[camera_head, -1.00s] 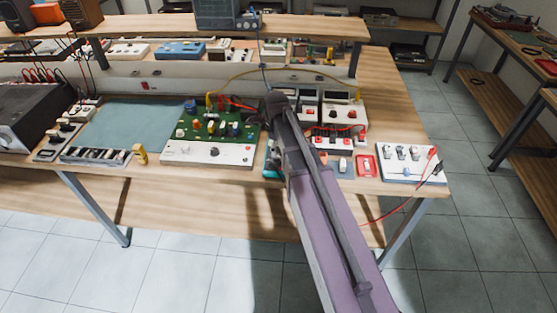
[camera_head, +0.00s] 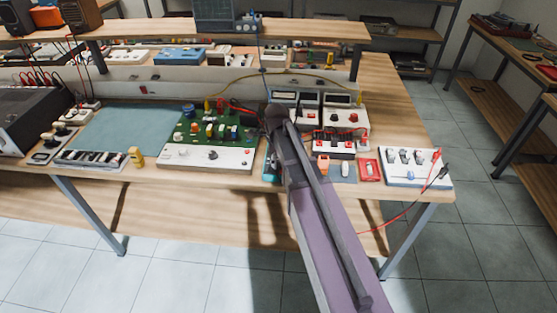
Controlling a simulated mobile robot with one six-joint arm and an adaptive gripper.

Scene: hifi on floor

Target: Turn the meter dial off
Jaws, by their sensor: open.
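I cannot tell for sure which meter the task means. A meter box with a display and a red knob (camera_head: 344,113) stands on the bench right of my arm. A second box with a display (camera_head: 284,97) stands left of it, partly covered by my arm.
Left of my arm are a green circuit board (camera_head: 210,125) and a white panel with a dark knob (camera_head: 190,158). A white switch board (camera_head: 415,167) with red leads sits at the right corner. A red block (camera_head: 369,170) lies nearby. A blue-green mat (camera_head: 133,128) is mostly clear.

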